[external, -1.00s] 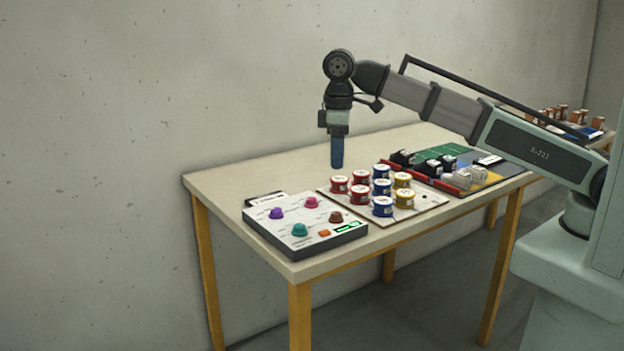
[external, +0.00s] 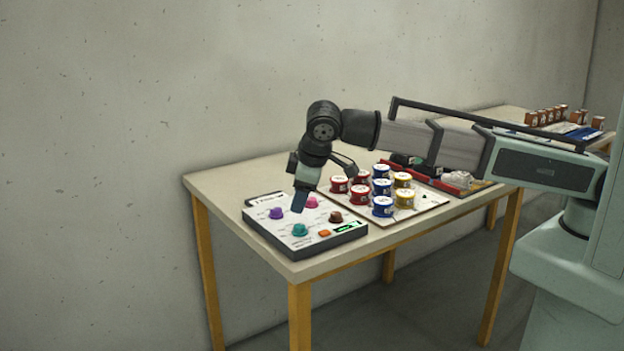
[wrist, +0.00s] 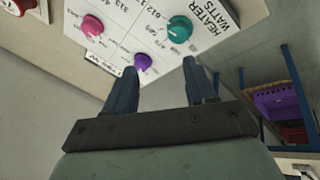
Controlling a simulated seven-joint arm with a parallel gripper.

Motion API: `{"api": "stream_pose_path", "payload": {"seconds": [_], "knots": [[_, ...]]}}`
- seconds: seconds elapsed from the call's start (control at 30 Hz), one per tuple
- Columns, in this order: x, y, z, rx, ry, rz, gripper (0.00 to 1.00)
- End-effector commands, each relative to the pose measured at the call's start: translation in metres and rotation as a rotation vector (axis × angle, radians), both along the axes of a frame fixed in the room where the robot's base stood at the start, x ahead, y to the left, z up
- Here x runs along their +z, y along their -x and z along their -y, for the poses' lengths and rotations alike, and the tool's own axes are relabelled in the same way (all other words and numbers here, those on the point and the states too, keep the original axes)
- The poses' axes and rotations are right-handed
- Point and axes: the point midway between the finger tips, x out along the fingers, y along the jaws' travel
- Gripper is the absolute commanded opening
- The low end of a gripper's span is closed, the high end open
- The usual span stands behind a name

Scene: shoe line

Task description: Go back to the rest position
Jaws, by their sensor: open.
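My gripper (external: 299,205) is tilted downward just above the white control panel (external: 262,232), close to its knobs. In the wrist view my gripper (wrist: 158,80) has its two blue fingers apart with nothing between them. The panel bears a purple knob (external: 276,213), a teal knob (external: 300,230), a pink knob (external: 312,202) and a brown knob (external: 336,217). The wrist view shows the pink knob (wrist: 92,25), the purple knob (wrist: 143,62) and the teal knob (wrist: 179,28), with "HEATER WATTS" lettering beside the teal one. I cannot tell whether a finger touches the panel.
Red, blue and yellow tins (external: 382,187) stand on a board right of the panel. Behind them is a red-edged tray (external: 458,190), partly hidden by my arm. The table (external: 225,187) is clear at the back left. Another table with orange-brown items (external: 555,115) stands at the far right.

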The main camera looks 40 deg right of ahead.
Motion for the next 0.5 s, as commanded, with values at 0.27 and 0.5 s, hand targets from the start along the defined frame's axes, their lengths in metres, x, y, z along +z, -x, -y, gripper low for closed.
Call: {"api": "stream_pose_path", "payload": {"seconds": [0.27, 0.5], "knots": [[-0.047, 0.043, -0.096, 0.176, -0.063, 0.341, 0.56], [-0.094, 0.092, -0.147, 0.391, -0.117, 0.559, 0.56]]}}
